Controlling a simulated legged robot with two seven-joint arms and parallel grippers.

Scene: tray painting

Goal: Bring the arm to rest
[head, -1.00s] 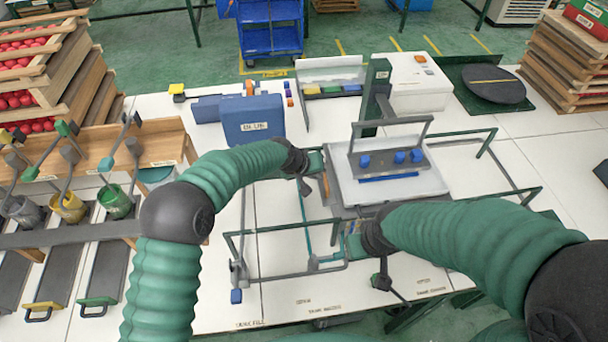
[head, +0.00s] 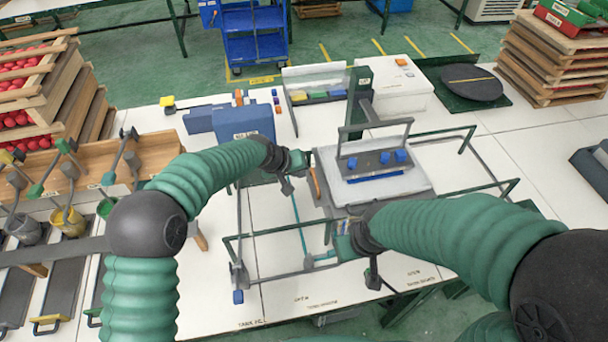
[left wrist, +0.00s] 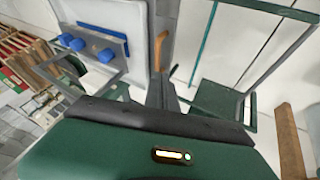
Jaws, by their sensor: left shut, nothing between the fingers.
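My left gripper (head: 302,161) is at the left edge of the white slab (head: 425,185) on its frame in the head view. It is shut with nothing in it. In the left wrist view its dark fingers (left wrist: 160,92) show beside an orange-brown handle (left wrist: 160,48) and the slab (left wrist: 115,15). I cannot tell whether they touch the handle. My right gripper (head: 345,245) is at the near side of the slab, low and mostly hidden by its own wrist; its jaws cannot be made out.
A dark bar with blue knobs (head: 380,162) lies over the slab. Green rails (head: 290,232) surround the frame. A blue bin (head: 245,122) stands behind my left arm. Small buckets (head: 68,222) hang at left. A white box (head: 400,85) stands at the back.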

